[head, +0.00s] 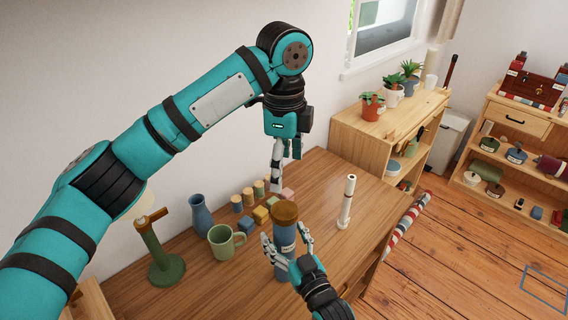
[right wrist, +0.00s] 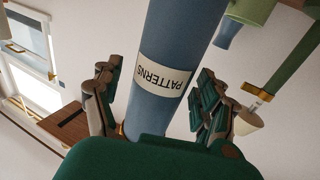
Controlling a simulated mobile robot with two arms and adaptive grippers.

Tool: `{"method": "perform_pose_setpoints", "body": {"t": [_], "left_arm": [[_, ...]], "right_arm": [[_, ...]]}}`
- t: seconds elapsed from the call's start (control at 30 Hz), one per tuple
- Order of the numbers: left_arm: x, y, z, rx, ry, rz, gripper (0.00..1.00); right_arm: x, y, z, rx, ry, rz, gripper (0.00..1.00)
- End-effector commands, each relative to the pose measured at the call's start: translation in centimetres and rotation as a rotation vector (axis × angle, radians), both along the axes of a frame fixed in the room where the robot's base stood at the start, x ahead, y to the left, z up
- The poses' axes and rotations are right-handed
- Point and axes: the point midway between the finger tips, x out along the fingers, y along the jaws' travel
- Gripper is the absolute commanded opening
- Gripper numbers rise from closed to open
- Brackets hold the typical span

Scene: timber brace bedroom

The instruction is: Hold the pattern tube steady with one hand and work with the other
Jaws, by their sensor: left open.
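The pattern tube (head: 284,236) is a blue cylinder with a brown cap (head: 285,212), standing on the wooden table. In the right wrist view the tube (right wrist: 178,45) carries a white label reading "PATTERNS". My right gripper (head: 287,250) has its fingers on either side of the tube; the right wrist view (right wrist: 158,100) shows a gap between one finger and the tube, so it is open around it. Contact at the other finger is unclear. My left gripper (head: 286,165) points down, open and empty, above and behind the cap.
Several small blocks (head: 260,215), a green mug (head: 222,242), a blue vase (head: 202,216) and a green lamp (head: 160,250) stand left of the tube. A white stick on a round base (head: 347,203) stands to its right. The table's right front is clear.

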Motion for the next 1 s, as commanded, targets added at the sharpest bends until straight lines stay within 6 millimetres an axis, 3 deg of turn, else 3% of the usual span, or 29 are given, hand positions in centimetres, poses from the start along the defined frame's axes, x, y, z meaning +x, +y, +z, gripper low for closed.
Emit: {"method": "perform_pose_setpoints", "body": {"t": [0.27, 0.73, 1.0], "left_arm": [[0.0, 0.0, 0.0, 0.000, 0.000, 0.000, 0.81], [0.0, 0.0, 0.0, 0.000, 0.000, 0.000, 0.81], [0.0, 0.0, 0.0, 0.000, 0.000, 0.000, 0.81]], "right_arm": [[-0.5, -0.2, -0.1, 0.000, 0.001, 0.000, 0.75], [-8.5, -4.1, -0.1, -0.001, 0.004, 0.001, 0.75], [-10.7, -5.1, 0.0, 0.000, 0.000, 0.000, 0.75]]}}
